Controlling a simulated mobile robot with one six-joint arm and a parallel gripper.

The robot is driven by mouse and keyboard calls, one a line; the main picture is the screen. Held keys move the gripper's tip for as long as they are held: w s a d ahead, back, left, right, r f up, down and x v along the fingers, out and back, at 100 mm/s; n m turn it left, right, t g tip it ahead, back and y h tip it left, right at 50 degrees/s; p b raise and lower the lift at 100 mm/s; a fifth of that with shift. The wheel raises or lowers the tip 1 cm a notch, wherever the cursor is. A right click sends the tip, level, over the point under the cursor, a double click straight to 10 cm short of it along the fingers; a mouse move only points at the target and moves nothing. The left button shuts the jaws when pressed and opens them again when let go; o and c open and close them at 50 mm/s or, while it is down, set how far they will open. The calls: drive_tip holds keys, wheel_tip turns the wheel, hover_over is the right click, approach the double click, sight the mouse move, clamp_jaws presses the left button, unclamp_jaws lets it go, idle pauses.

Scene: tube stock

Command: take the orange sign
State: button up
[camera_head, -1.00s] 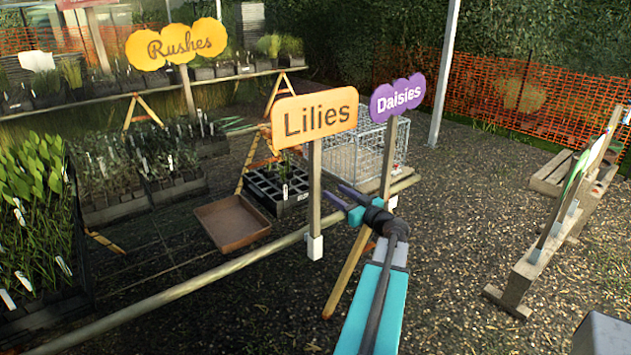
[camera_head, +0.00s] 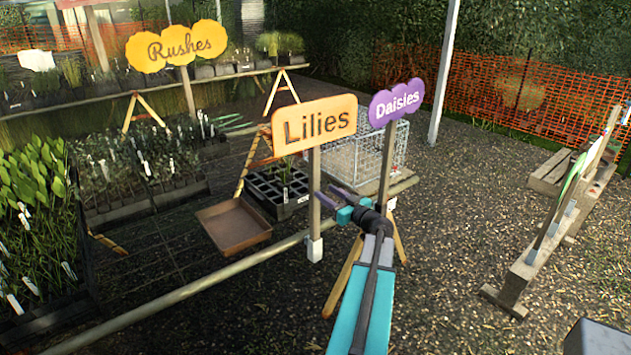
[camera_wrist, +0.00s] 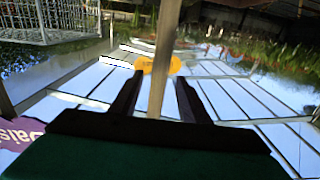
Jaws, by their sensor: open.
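The orange sign reads "Lilies" (camera_head: 314,123); its board tops an upright wooden post (camera_head: 315,190) set in a white foot on the front rail. My gripper (camera_head: 328,196) is open at the post, below the board, with its fingers pointing left. In the wrist view, the post (camera_wrist: 163,60) runs upright between the two dark fingers of my gripper (camera_wrist: 156,88). The view does not show whether either finger touches it. The board itself is not seen there.
A purple "Daisies" sign (camera_head: 396,102) stands close on the right, its post beside my wrist. A yellow "Rushes" sign (camera_head: 177,45) stands further back. A wire basket (camera_head: 375,148), a brown tray (camera_head: 233,228) and plant trays lie behind the rail.

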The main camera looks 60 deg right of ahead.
sight(317, 186)
drive_tip(key=shift+p+x, duration=1.05)
drive_tip(key=shift+x, duration=0.25)
drive_tip(key=shift+w+d+f+b, duration=0.1)
drive_tip(key=shift+w+f+b, duration=0.05)
drive_tip(key=shift+b, duration=0.4)
drive_tip(key=shift+b+x, duration=0.9)
drive_tip(key=shift+b, duration=0.45)
drive_tip(key=shift+w+b, duration=0.35)
drive_tip(key=shift+b, duration=0.1)
drive_tip(key=shift+d, duration=0.1)
drive_tip(key=shift+c, duration=0.5)
clamp_jaws()
drive_tip(key=shift+r, duration=0.3)
